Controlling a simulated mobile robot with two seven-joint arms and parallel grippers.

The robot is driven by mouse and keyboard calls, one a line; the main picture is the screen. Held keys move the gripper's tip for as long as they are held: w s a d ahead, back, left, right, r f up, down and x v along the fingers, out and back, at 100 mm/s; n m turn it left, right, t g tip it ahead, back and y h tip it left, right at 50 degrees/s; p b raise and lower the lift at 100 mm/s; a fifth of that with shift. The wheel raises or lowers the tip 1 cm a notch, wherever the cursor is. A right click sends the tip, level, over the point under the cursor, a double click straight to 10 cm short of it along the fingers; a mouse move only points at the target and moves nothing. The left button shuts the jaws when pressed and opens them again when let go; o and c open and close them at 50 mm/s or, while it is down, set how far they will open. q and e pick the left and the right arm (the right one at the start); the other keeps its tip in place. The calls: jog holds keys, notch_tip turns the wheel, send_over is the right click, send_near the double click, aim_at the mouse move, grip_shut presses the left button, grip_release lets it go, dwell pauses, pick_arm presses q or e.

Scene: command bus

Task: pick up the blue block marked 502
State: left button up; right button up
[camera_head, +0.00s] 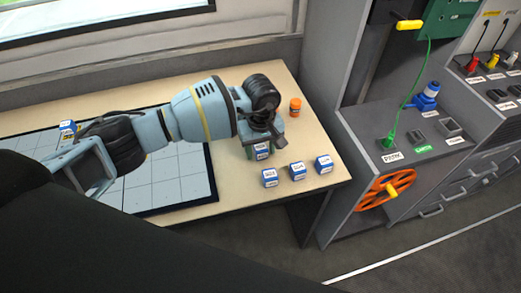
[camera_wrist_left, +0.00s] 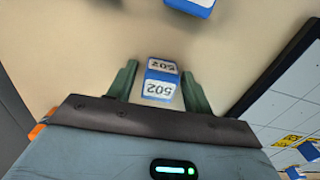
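The blue block marked 502 (camera_wrist_left: 160,82) has white labelled faces and sits on the tan table between the fingers of my left gripper (camera_wrist_left: 160,88) in the left wrist view. The green fingers are open, with a gap visible on each side of the block. In the head view, my left gripper (camera_head: 263,143) points down over the table, and the block (camera_head: 262,154) shows below it, partly hidden by the gripper. My right gripper is not in view.
Three similar blue blocks (camera_head: 270,178) (camera_head: 298,170) (camera_head: 324,163) stand near the table's front right. A gridded board (camera_head: 170,185) lies at left with a blue block (camera_head: 68,127). A grey cabinet (camera_head: 385,125) borders the table's right.

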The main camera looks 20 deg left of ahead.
aim_at(261, 147)
pick_arm(q)
jog(key=c, duration=0.8)
jog(key=shift+r, duration=0.1)
jog(key=shift+c, duration=0.2)
jog(key=shift+r, duration=0.5)
notch_tip(261, 147, up, 2)
jog(key=shift+r, duration=0.25)
jog(key=s+a, duration=0.1)
jog(key=s, duration=0.4)
jog(key=s+a+r, duration=0.1)
jog(key=s+a, duration=0.1)
jog(key=s, duration=0.3)
jog(key=s+a, duration=0.1)
jog(key=s, duration=0.4)
jog(key=shift+s+a+r, duration=0.15)
jog(key=shift+a, duration=0.2)
